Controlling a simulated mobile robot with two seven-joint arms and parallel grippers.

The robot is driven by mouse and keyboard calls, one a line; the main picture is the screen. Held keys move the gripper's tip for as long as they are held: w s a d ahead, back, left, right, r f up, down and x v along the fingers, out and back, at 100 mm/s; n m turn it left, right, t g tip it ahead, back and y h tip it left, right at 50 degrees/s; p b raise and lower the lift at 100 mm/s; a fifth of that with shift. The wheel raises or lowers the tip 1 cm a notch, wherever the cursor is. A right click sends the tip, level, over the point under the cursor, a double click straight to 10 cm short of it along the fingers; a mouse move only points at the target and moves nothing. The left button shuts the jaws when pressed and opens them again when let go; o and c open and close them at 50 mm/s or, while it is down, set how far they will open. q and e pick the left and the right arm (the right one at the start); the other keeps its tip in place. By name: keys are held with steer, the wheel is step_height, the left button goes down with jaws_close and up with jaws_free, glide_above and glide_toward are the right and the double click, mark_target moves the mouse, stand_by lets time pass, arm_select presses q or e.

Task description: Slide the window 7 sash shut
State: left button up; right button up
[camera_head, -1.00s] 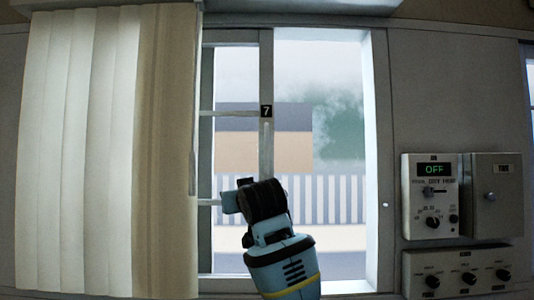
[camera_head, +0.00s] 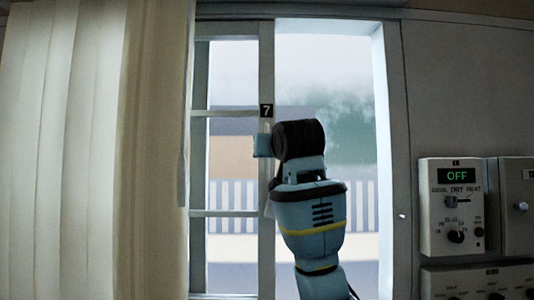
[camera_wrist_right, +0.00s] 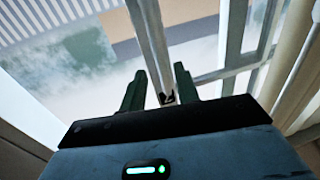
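The window 7 sash (camera_head: 267,70) is a grey-white barred frame on the left side of the window opening, with a black "7" label on its right upright. The opening to its right is clear. Gaps seem to show beside the upright; contact cannot be told. My left gripper is out of view.
A pleated curtain (camera_head: 70,150) hangs left of the window. The right window jamb (camera_head: 396,150) borders the clear opening. A control box (camera_head: 450,205) showing "OFF", with other wall boxes, is mounted farther right.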

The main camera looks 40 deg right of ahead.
mark_target(267, 175)
steer(key=shift+x, duration=3.25)
jaws_close()
